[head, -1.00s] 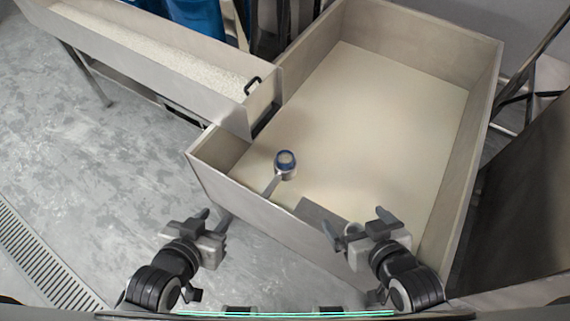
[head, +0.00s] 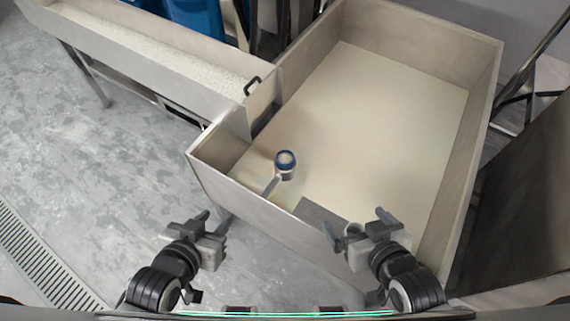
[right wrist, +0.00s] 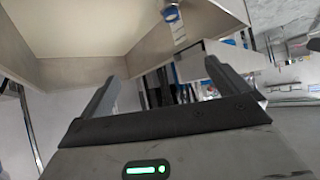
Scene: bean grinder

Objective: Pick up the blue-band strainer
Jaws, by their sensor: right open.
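The blue-band strainer (head: 285,161) is a small round cup with a dark blue band and a pale grey handle. It is in the front left part of the large beige box, with its handle pointing toward the front wall. It also shows at the top of the right wrist view (right wrist: 172,14). My right gripper (head: 356,224) is open and empty by the box's front wall, right of the strainer and apart from it. Its spread fingers show in the right wrist view (right wrist: 163,88). My left gripper (head: 213,217) is outside the box, its fingers apart and empty.
The large box (head: 345,20) has upright walls around a wide bare floor. A long trough (head: 150,48) of white grains with a black handle (head: 252,86) adjoins its left side. A grey flat piece (head: 318,214) is at the front wall. A floor drain (head: 40,262) lies left.

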